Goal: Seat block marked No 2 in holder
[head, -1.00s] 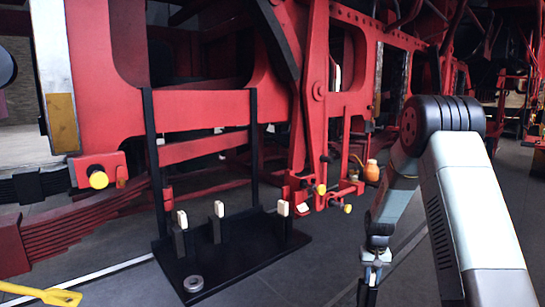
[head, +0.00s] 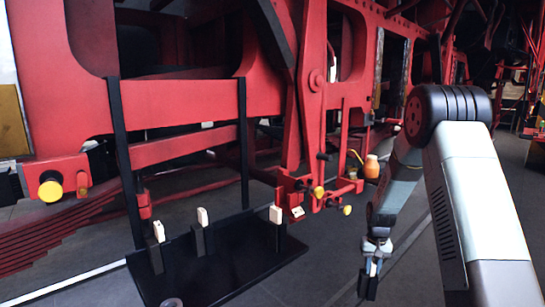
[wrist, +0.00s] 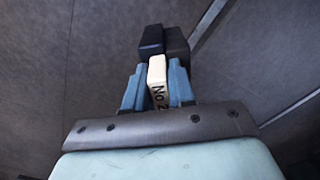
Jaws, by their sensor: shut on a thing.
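The black stand (head: 215,265) has a flat base, two tall uprights and three short dark posts with white tops. I cannot tell which part, if any, is the holder.
The red locomotive frame (head: 190,110) with its links and rods rises behind the stand. Yellow-capped fittings (head: 50,190) stick out at the left. The grey floor between stand and gripper is clear.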

